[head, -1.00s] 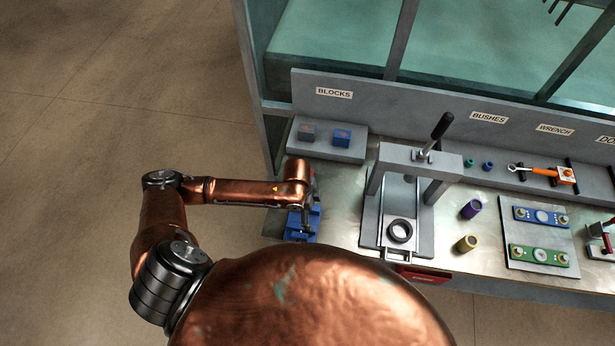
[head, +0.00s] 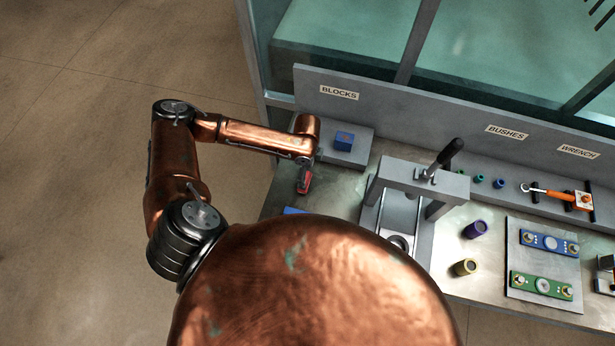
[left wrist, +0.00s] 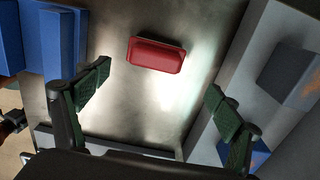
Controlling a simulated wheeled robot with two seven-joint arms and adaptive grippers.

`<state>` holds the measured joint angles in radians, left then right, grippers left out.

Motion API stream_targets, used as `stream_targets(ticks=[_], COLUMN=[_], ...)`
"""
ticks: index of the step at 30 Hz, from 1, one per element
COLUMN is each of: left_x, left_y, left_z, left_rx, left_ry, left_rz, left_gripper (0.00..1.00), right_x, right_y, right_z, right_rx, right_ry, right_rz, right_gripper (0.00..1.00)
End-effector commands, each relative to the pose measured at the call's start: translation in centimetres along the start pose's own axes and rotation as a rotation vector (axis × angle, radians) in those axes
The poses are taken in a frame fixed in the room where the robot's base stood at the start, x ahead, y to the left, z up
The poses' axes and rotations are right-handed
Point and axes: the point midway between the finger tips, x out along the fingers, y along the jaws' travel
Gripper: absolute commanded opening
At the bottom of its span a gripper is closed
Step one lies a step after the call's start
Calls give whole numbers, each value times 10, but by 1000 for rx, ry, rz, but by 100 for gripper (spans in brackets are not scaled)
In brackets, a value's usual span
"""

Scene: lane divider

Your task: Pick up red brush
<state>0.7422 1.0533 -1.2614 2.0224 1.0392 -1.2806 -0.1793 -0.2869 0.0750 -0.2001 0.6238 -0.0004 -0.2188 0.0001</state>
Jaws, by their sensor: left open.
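The red brush (left wrist: 155,54) shows in the left wrist view as a red, rounded-edge block lying on the bare metal bench top. In the head view a red part of it (head: 307,182) shows beside my left gripper (head: 302,172), which hides the rest. In the left wrist view my left gripper (left wrist: 158,84) is open and empty, its green-padded fingers spread wide. The brush lies beyond the fingertips, between their lines and a little left of the middle. I see no contact with it. My right gripper is not in view.
A blue fixture (left wrist: 55,40) stands left of the brush in the left wrist view. The grey block tray (left wrist: 232,75) is on the right, with a dark block (left wrist: 290,75). A grey press frame (head: 425,180) stands right of my gripper in the head view.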

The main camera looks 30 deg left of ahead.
Motion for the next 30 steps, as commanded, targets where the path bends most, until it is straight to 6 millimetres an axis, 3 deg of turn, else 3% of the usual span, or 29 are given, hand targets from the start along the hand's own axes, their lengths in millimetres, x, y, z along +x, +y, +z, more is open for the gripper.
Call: stream_targets(ticks=[3,8,13,19,23,30], left_x=[12,33,56,62,62,62], left_y=[3,6,6,6,6,5], left_z=[5,8,7,6,6,5], left_rx=[-8,-12,-10,-7,-6,-6], left_ry=[-2,-2,-2,-1,-1,-1], left_rz=[3,4,1,0,0,0], left_gripper=[86,86,86,86,84,68], right_x=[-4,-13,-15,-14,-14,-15], right_y=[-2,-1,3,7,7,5], right_z=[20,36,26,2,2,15], right_rx=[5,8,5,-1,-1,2], right_ry=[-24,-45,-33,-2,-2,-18], right_rz=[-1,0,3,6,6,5], right_gripper=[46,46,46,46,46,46])
